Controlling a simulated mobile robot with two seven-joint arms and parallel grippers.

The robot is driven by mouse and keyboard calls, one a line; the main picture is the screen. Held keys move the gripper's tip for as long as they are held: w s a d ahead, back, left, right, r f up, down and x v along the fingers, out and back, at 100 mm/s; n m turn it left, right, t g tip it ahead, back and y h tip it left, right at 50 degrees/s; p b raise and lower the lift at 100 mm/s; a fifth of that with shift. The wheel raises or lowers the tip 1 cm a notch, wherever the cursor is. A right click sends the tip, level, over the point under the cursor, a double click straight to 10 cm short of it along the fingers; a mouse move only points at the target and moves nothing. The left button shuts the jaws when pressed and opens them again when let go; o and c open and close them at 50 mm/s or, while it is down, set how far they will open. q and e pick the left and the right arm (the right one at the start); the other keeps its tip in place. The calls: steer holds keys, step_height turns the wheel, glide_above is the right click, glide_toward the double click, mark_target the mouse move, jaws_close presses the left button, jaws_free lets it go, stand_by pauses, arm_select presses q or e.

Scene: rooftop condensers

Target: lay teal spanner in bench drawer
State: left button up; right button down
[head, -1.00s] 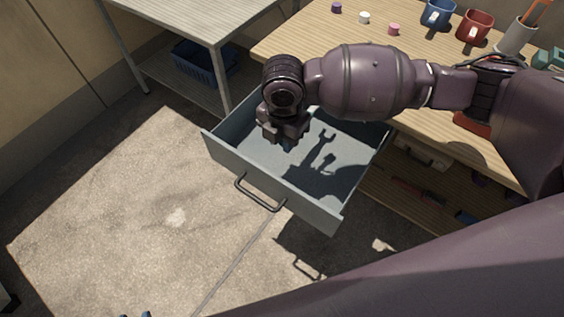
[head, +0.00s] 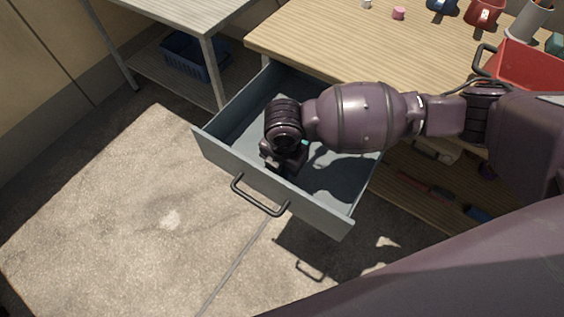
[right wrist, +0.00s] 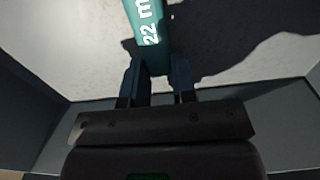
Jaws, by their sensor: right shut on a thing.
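The teal spanner (right wrist: 146,22), marked "22 m", runs between the two fingers of my right gripper (right wrist: 159,78) in the right wrist view. My right gripper (head: 284,164) is shut on it, low inside the open grey bench drawer (head: 272,188). In the head view only a small teal bit of the spanner (head: 304,142) shows beside my wrist; my arm hides the rest. I cannot tell whether the spanner touches the drawer floor. My left gripper is not in view.
The drawer sticks out from the wooden bench (head: 345,45). A red box (head: 530,68), a pink piece (head: 398,13) and mugs stand on the bench top. A blue crate (head: 187,58) sits on the left table's lower shelf. The floor in front is clear.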

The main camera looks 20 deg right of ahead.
steer(key=shift+r, duration=0.2)
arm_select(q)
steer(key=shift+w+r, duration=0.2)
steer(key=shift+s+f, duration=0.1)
arm_select(e)
steer(key=shift+f, duration=0.2)
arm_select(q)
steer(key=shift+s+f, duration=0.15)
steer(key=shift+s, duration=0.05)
arm_select(e)
steer(key=c, duration=0.9)
jaws_free()
steer(key=shift+c, duration=0.2)
steer(key=r+p, duration=0.1)
steer(key=r, duration=0.4)
steer(key=shift+w+r+p, duration=0.15)
steer(key=shift+w+p, duration=0.05)
steer(key=shift+p, duration=0.2)
arm_select(q)
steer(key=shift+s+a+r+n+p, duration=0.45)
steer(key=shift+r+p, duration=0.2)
steer(key=shift+p, duration=0.45)
arm_select(e)
step_height(320, 180, up, 7)
steer(key=shift+s, duration=0.15)
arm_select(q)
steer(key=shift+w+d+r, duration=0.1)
